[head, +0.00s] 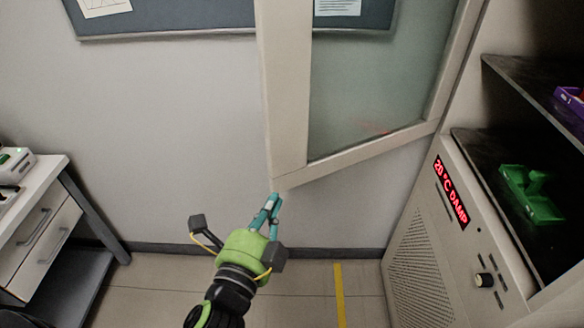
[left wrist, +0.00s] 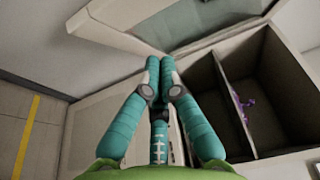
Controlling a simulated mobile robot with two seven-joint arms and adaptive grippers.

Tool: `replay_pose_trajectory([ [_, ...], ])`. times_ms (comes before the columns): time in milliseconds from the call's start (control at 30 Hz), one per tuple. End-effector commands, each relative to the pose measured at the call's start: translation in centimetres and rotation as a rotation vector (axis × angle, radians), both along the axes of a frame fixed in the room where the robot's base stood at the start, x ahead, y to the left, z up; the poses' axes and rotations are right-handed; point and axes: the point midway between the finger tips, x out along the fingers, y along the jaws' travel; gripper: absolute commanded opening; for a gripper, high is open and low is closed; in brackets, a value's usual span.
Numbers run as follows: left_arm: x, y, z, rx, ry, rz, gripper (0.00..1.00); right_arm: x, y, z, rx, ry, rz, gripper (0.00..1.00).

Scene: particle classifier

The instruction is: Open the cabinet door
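The cabinet door (head: 288,110) has a pale frame and a frosted glass pane (head: 365,85). It stands swung out from the cabinet (head: 425,235), leaving the shelves at right exposed. My left gripper (head: 274,203) is just below the door's lower free corner; I cannot tell whether it touches the door. In the left wrist view its teal fingers (left wrist: 160,68) are together at the tips, with nothing visible between them. The door's glass (left wrist: 190,22) shows beyond them, and the open cabinet (left wrist: 215,95) is at right. My right gripper is out of view.
The cabinet shelves hold a green item (head: 530,195) and a purple item (head: 572,100). A white drawer table (head: 42,235) stands at left. The floor with a yellow stripe (head: 339,295) looks clear.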

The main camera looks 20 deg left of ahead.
Motion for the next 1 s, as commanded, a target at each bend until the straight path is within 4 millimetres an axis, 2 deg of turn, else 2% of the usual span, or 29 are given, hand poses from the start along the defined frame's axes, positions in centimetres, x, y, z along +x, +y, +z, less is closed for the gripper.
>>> replay_pose_trajectory([
  [300,3.0,0.0,-0.4,0.001,-0.008,0.000,0.00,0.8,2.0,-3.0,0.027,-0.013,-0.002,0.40],
  [467,5.0,0.0,-0.4,0.000,-0.007,-0.002,0.00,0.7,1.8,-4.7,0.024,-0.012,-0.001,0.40],
  [533,6.6,-0.1,0.3,0.002,-0.001,-0.001,0.00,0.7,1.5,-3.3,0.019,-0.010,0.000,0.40],
  [700,10.1,-0.1,0.4,0.000,-0.001,0.000,0.00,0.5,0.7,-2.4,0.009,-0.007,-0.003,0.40],
  [800,11.2,1.3,0.3,0.003,0.002,0.000,0.00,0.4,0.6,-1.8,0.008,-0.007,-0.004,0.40],
  [1000,12.5,2.5,0.1,0.001,0.000,-0.002,0.00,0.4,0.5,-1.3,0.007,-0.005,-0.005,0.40],
])
